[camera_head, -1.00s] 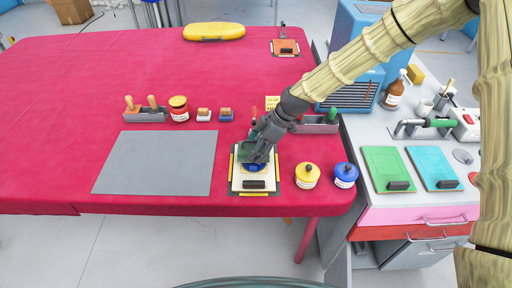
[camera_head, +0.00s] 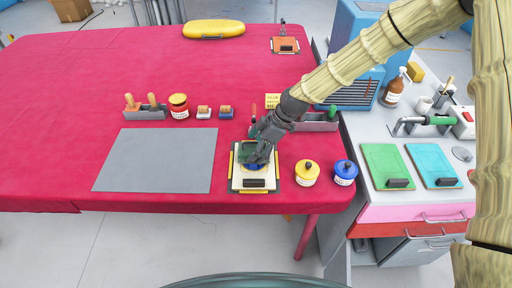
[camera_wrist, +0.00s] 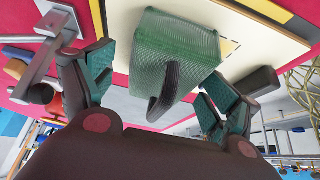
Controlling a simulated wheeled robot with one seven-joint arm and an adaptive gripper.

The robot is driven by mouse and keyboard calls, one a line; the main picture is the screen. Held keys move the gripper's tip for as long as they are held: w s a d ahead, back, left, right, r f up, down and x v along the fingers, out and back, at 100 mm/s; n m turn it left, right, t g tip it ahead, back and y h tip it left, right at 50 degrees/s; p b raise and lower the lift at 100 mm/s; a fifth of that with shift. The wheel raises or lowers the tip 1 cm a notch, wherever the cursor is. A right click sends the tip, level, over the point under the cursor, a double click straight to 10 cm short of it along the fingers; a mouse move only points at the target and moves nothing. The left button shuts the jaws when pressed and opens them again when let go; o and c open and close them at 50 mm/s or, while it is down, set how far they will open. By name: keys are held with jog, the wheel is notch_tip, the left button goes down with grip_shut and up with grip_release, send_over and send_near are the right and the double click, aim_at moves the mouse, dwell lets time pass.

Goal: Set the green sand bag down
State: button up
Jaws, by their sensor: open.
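The green sand bag (camera_wrist: 175,45) is a ribbed block with a dark curved handle (camera_wrist: 170,92). In the wrist view it rests on or just over the cream board (camera_wrist: 245,20); contact is hard to judge. My gripper (camera_wrist: 155,82) is open, its fingers on either side of the handle with gaps showing. In the head view the bag (camera_head: 246,152) is partly hidden by my gripper (camera_head: 256,150), above the cream board (camera_head: 241,182) at the table's front edge. A blue round patch (camera_head: 254,167) shows just below the bag.
A yellow jar (camera_head: 307,174) and a blue jar (camera_head: 344,173) stand right of the board. A grey mat (camera_head: 155,162) lies to the left. A grey tray (camera_head: 318,122) is behind. The red table (camera_head: 110,75) is mostly clear at the back left.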

jog(key=b+v, duration=0.2)
jog(key=v, duration=1)
jog(key=shift+r, duration=0.15)
dwell(0.4)
